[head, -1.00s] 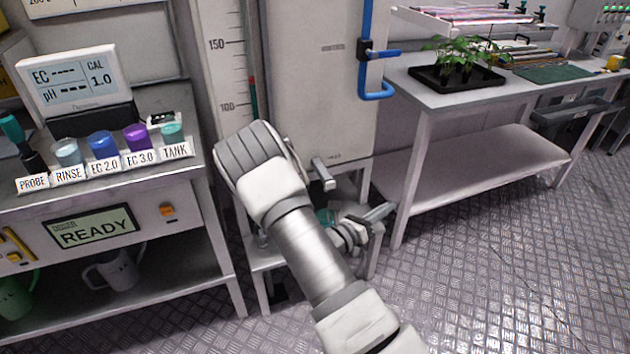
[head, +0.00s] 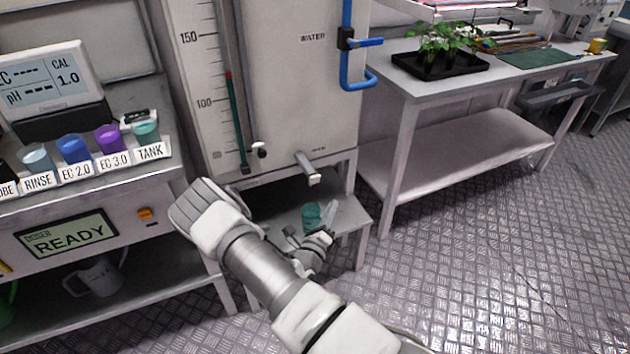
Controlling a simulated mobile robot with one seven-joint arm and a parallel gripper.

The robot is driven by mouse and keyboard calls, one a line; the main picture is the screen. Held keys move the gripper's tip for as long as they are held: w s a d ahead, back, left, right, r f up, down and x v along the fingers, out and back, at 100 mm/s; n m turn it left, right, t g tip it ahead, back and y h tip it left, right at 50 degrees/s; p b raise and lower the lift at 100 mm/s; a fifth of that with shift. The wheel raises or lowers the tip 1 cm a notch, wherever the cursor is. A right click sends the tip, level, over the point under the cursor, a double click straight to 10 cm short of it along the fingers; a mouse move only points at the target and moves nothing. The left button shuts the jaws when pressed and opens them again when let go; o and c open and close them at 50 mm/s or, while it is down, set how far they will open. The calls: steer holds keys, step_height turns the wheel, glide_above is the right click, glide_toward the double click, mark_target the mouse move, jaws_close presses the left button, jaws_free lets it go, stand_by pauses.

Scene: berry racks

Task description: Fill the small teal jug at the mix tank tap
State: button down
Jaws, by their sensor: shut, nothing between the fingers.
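The small teal jug (head: 311,216) stands on the low grey stand under the mix tank, below the tank's tap (head: 307,169). Its lower part is partly hidden by my wrist, and I cannot tell how much liquid is in it. My gripper (head: 329,216) is just right of the jug with its fingers shut and empty. I cannot tell whether the fingers touch the jug. The mix tank (head: 300,90) is a large pale box marked WATER, with a level gauge (head: 205,90) on its left.
The low stand (head: 348,217) is bare right of the jug. A blue pipe (head: 346,60) runs down the tank's right side. A bench with a plant tray (head: 440,72) stands right. A cart with cups and a READY display (head: 68,235) stands left. The floor at right is clear.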

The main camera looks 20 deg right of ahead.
mark_target(319, 178)
steer(key=w+b, duration=0.3)
steer(key=w, duration=0.5)
steer(key=shift+w, duration=0.35)
steer(key=shift+a, duration=0.15)
stand_by(1.6)
steer(key=shift+w+b, duration=0.35)
steer(key=shift+w, duration=0.1)
steer(key=shift+w, duration=0.55)
stand_by(0.6)
steer(key=shift+r, duration=0.1)
stand_by(0.3)
steer(key=shift+s+p, duration=0.35)
steer(key=shift+s, duration=0.65)
steer(key=shift+s, duration=0.1)
